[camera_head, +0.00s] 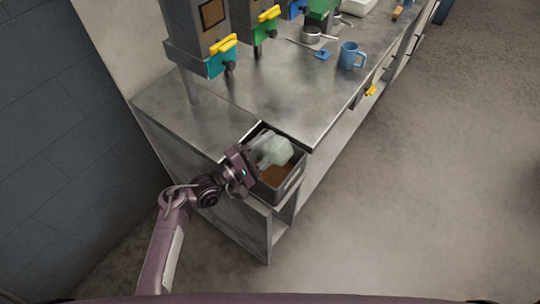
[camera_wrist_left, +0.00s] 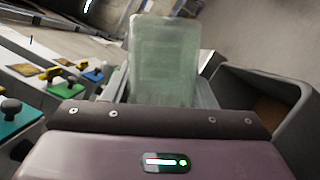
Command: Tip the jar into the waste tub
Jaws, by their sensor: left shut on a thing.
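A pale green translucent jar (camera_head: 277,151) is held by my left gripper (camera_head: 260,153), which is shut on it. The jar is tilted over the dark grey waste tub (camera_head: 291,187), which stands at the near end of the metal counter. Brown material (camera_head: 272,176) lies in the tub. In the left wrist view the jar (camera_wrist_left: 163,62) fills the space between the fingers, and the tub (camera_wrist_left: 285,118) is to the right. Whether anything is leaving the jar cannot be seen. My right gripper is not in view.
The metal counter (camera_head: 290,100) runs toward the upper right. Dispensers with a teal and yellow tap (camera_head: 222,57) and a green and yellow tap (camera_head: 264,28) stand along its left side. The floor at right is clear.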

